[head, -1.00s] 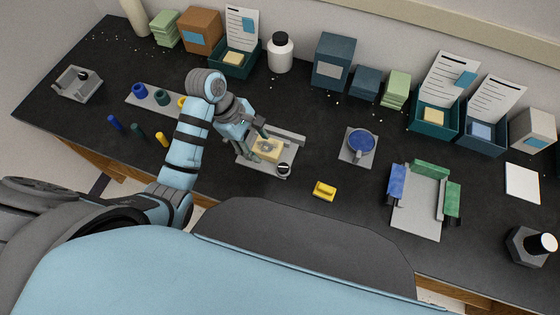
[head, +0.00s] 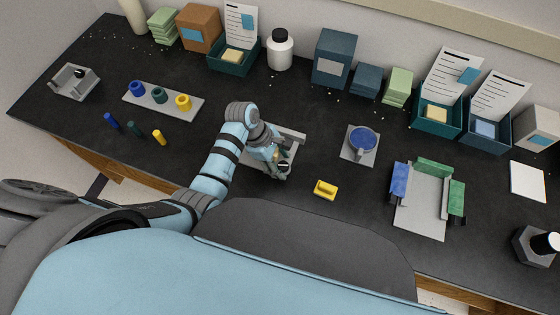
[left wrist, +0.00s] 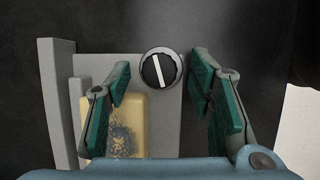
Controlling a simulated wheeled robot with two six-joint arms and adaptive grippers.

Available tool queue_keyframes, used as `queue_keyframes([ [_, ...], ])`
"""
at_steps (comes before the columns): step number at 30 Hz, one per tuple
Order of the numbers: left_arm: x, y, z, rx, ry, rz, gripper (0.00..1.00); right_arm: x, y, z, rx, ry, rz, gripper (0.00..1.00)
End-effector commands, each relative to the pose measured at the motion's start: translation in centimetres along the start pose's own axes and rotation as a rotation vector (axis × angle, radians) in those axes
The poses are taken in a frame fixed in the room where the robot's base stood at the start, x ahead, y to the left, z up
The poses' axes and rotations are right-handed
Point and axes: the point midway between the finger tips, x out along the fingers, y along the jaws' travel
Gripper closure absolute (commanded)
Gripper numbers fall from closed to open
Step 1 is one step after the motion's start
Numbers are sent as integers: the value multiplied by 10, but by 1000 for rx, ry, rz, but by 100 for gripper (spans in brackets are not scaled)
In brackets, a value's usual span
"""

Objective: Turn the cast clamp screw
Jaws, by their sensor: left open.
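The clamp screw (left wrist: 160,70) is a round black knob with a white line across its top, set on the grey clamp plate (left wrist: 168,130). In the left wrist view the line stands nearly upright, leaning slightly left at its top. A yellowish block (left wrist: 120,128) with a dark speckled patch lies on the plate. My left gripper (left wrist: 160,72) is open, with its teal-padded fingers on either side of the knob and apart from it. In the head view my left gripper (head: 280,165) is over the clamp and hides much of it. My right gripper is not in view.
A yellow piece (head: 326,189) lies to the right of the clamp. A blue round dish (head: 362,140) is on a plate beyond it. A grey fixture (head: 420,207) with blue and green blocks stands further right. Colored rings (head: 158,95) and pegs are at left.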

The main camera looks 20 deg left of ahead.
Motion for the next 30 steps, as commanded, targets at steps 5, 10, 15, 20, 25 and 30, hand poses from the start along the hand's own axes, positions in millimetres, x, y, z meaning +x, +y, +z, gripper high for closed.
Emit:
queue_keyframes([
  [5,-1,0,0,0,0,0,66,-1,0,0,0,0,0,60],
  [10,-1,0,0,0,0,0,93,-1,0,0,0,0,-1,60],
  [15,-1,0,0,2,0,-2,100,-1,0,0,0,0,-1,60],
  [20,-2,0,0,27,-2,-13,100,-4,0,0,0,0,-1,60],
  [25,-3,1,0,94,-6,-43,100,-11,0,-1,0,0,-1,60],
  [30,-3,2,1,202,-14,-88,100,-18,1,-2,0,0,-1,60],
])
